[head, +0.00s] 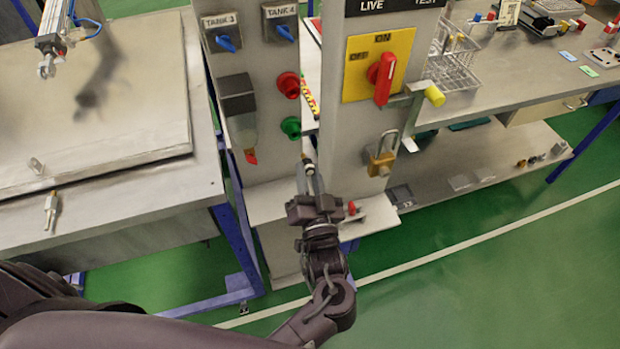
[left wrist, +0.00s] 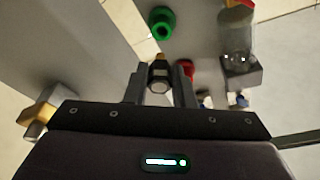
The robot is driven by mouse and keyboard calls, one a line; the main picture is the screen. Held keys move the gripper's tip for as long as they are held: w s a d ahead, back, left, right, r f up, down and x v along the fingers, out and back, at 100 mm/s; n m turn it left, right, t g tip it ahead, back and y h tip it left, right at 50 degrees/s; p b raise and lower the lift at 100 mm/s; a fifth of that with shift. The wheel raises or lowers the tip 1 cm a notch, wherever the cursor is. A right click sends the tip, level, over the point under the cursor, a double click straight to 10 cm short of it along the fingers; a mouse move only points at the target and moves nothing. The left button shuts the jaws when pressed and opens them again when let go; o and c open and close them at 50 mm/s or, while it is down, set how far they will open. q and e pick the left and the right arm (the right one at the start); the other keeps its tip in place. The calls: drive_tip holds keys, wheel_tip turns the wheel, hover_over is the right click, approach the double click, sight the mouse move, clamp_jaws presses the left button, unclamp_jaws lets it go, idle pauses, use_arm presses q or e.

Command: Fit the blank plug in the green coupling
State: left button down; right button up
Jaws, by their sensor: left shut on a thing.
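The green coupling (head: 290,127) is on the front of the grey panel, below a red coupling (head: 289,85). It also shows in the left wrist view (left wrist: 161,22), with a dark hole in its middle. My left gripper (head: 309,174) is in front of the panel, below and right of the green coupling. It is shut on the blank plug (head: 308,163), a small brass and dark piece. In the left wrist view the plug (left wrist: 158,72) sits between the fingertips, apart from the green coupling. My right gripper is not in view.
A filter bowl (head: 240,128) hangs left of the green coupling. A post with a red switch (head: 383,77) and a brass padlock (head: 381,160) stands close on the right. A small shelf (head: 265,206) juts out below. Two blue tank knobs (head: 226,43) are above.

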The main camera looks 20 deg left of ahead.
sight(302, 157)
use_arm(q)
drive_tip(key=shift+w+a, duration=0.3)
drive_tip(key=shift+w, duration=0.15)
drive_tip(key=shift+w+a, duration=0.25)
drive_tip(key=shift+w, duration=0.05)
drive_tip(key=shift+b+x, duration=0.45)
drive_tip(key=shift+x, duration=0.45)
drive_tip(key=shift+w+a+f, duration=0.2)
drive_tip(key=shift+w+a, duration=0.05)
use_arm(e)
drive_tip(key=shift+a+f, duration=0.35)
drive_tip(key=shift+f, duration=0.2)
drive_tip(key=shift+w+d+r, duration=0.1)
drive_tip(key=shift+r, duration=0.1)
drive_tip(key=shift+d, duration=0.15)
use_arm(q)
drive_tip(key=shift+p, duration=0.45)
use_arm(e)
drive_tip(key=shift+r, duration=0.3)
